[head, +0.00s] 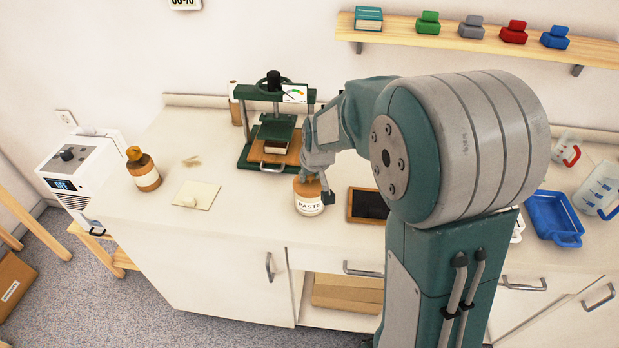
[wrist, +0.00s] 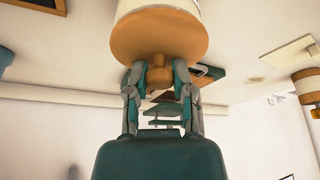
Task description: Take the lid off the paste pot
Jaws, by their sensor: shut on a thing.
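The paste pot (head: 309,206) is a white pot labelled PASTE, standing on the pale counter near its front edge. Its orange-brown lid (head: 305,186) is on top of the pot. In the wrist view, which appears upside down, the wide lid (wrist: 160,38) sits against the white pot body (wrist: 150,6), with a small round knob below it. My gripper (wrist: 159,80) has its two fingers on either side of the knob and is shut on it. In the head view my gripper (head: 317,180) comes down onto the lid, partly covering it.
A green press (head: 275,135) stands close behind the pot. A dark framed tray (head: 368,205) lies to its right. A brown bottle (head: 143,170) and a pale square sheet (head: 196,195) are to the left. A blue tray (head: 553,217) is far right.

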